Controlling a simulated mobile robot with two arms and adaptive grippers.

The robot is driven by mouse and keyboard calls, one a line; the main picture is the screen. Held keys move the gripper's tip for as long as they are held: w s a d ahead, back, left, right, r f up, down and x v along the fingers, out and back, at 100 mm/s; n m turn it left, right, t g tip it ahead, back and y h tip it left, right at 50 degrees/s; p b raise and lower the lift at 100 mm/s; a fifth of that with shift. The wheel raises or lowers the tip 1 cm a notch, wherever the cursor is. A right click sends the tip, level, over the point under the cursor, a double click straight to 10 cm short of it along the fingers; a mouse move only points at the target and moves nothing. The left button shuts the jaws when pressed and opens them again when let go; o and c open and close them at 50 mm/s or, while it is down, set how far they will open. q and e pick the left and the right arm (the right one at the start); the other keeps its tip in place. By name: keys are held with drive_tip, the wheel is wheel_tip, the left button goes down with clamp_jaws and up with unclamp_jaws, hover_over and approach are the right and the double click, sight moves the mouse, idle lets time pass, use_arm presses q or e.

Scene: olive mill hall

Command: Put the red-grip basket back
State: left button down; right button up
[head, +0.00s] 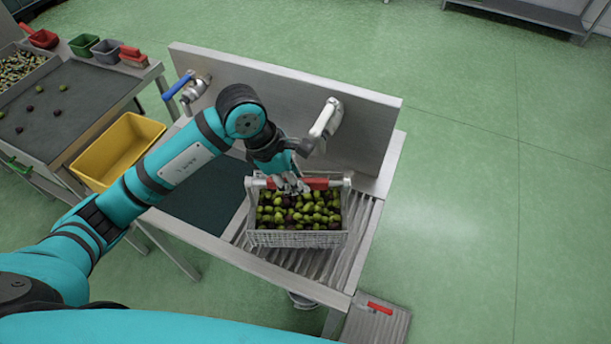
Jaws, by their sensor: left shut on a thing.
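The red-grip basket (298,238) is a pale wire basket full of green and dark olives. It is over the ribbed drainboard (366,228) of the metal sink table; I cannot tell whether it rests on it or hangs just above. Its red grip (318,183) runs across the top at the back. My left gripper (292,186) comes down from the back left and is shut on the basket's grip, left of its middle. The fingertips are small and partly hidden against the olives. My right gripper is not in view.
A white-handled tap (325,122) and a blue-handled tap (178,85) stand at the metal backsplash (290,85). The dark basin (205,192) lies left of the basket. A yellow bin (118,148) and a sorting table (62,112) are at left. A red-handled grate (376,322) is below right.

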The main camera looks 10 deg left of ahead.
use_arm(q)
drive_tip(key=shift+w+d+f+p, duration=0.25)
drive_tip(key=shift+w+f+p, duration=0.15)
drive_tip(key=shift+f, duration=0.15)
drive_tip(key=shift+w+d+f+p, duration=0.25)
drive_tip(key=shift+f+p, duration=0.1)
drive_tip(key=shift+f, duration=0.2)
drive_tip(key=shift+w+d+f+p, duration=0.25)
drive_tip(key=shift+w+f+p, duration=0.15)
drive_tip(key=shift+f, duration=0.3)
drive_tip(key=shift+f+b, duration=0.2)
drive_tip(key=shift+b, duration=0.15)
drive_tip(key=c, duration=1.3)
unclamp_jaws()
drive_tip(key=shift+s, duration=0.1)
drive_tip(key=shift+o, duration=0.2)
